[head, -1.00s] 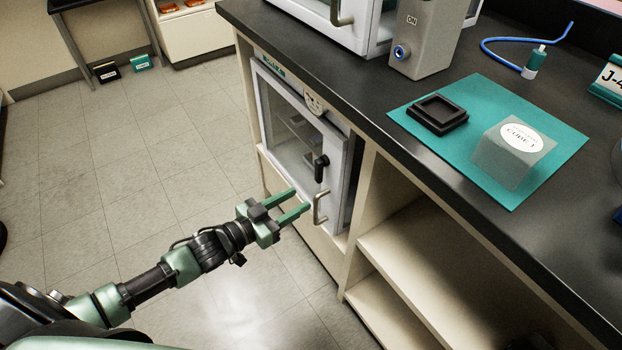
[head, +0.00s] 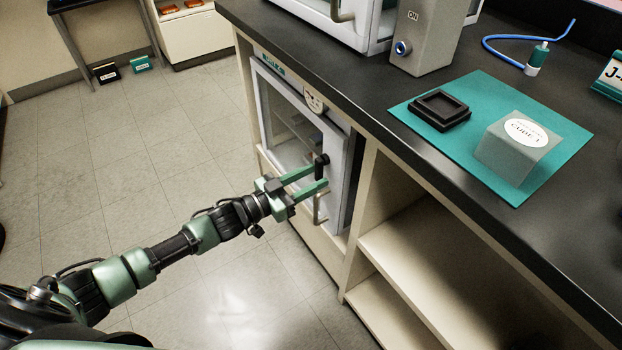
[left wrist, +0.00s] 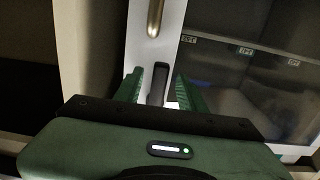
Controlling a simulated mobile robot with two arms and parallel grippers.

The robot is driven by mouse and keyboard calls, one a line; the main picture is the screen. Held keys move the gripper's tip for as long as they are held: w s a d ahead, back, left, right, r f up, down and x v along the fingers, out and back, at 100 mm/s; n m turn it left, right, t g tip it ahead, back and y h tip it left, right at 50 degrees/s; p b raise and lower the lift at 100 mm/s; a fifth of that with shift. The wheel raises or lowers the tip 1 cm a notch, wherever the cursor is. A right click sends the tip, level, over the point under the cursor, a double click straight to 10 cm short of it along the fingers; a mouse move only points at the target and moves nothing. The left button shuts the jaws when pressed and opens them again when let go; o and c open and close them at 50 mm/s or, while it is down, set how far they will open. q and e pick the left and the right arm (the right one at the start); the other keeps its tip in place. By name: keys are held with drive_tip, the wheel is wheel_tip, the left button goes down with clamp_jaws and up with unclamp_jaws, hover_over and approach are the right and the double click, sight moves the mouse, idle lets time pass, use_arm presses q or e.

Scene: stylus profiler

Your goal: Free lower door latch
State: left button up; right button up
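The lower cabinet door (head: 262,100) has a pale frame and a glass pane, and it looks closed. Its black latch lever (head: 322,160) is on the right side of the frame and also shows in the left wrist view (left wrist: 158,80). My left gripper (head: 321,174) is open at the latch, with its green fingers (left wrist: 160,90) on either side of the lever. Gaps show between the fingers and the lever. Part of the latch is hidden behind the fingers in the head view. My right gripper is not in view.
A metal door handle (head: 318,212) sits just below the latch, close to my left gripper. The dark countertop (head: 420,175) overhangs above, with a teal mat (head: 555,165) on it. Open shelves (head: 400,240) are to the right. The floor (head: 100,190) at left is clear.

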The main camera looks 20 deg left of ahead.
use_arm(q)
clamp_jaws()
